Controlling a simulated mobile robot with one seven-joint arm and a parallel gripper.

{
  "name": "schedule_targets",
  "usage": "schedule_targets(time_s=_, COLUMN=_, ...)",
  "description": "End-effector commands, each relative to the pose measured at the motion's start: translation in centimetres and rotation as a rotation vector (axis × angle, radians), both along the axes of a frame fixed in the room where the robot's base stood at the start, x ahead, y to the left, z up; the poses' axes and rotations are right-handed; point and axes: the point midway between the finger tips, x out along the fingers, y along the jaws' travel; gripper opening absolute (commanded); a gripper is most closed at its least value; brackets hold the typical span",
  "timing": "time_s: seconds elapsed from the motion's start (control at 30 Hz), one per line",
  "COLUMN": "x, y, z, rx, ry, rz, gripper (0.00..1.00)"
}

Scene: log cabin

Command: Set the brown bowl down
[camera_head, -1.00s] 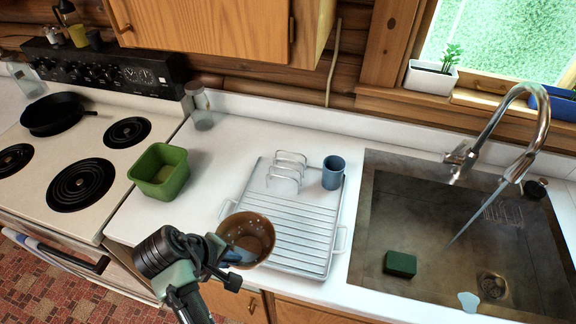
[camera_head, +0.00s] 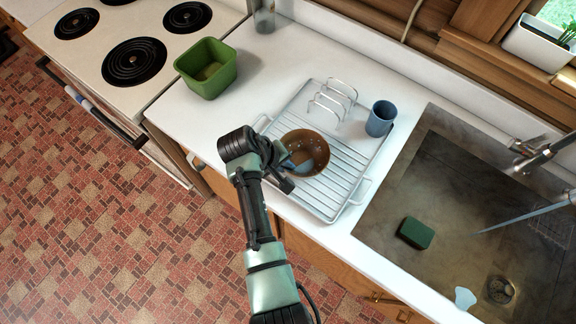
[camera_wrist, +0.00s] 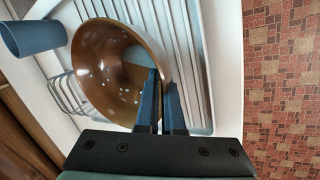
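The brown bowl (camera_head: 305,150) has pale specks inside and is over the left part of the white dish rack (camera_head: 330,205). In the wrist view the bowl (camera_wrist: 105,75) is upright or slightly tilted, with its near wall between the two blue fingers. My gripper (camera_head: 290,166) is shut on the bowl's rim; it also shows in the wrist view (camera_wrist: 161,100). I cannot tell whether the bowl's underside touches the rack. The rack's ribbed tray shows around the bowl.
A blue cup (camera_head: 380,118) stands on the rack's right side, near the wire plate holder (camera_head: 333,100). A green square container (camera_head: 207,68) sits on the counter to the left. The sink (camera_head: 455,190), with a green sponge (camera_head: 416,232), is at the right.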

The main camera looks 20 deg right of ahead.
Motion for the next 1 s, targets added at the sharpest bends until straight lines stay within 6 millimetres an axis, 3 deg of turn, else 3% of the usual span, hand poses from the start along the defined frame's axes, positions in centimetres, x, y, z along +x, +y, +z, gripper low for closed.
schedule_targets(time_s=0.2, x=0.1, y=0.0, z=-2.5, rx=0.000, ry=0.000, rz=0.001, gripper=0.00)
schedule_targets(time_s=0.63, x=0.1, y=0.0, z=-3.2, rx=0.000, ry=-0.002, rz=0.001, gripper=0.00)
schedule_targets(time_s=0.8, x=0.0, y=0.0, z=-3.1, rx=0.000, ry=0.000, rz=0.001, gripper=0.33)
schedule_targets(time_s=1.0, x=0.0, y=0.0, z=-3.1, rx=0.000, ry=0.000, rz=0.001, gripper=0.34)
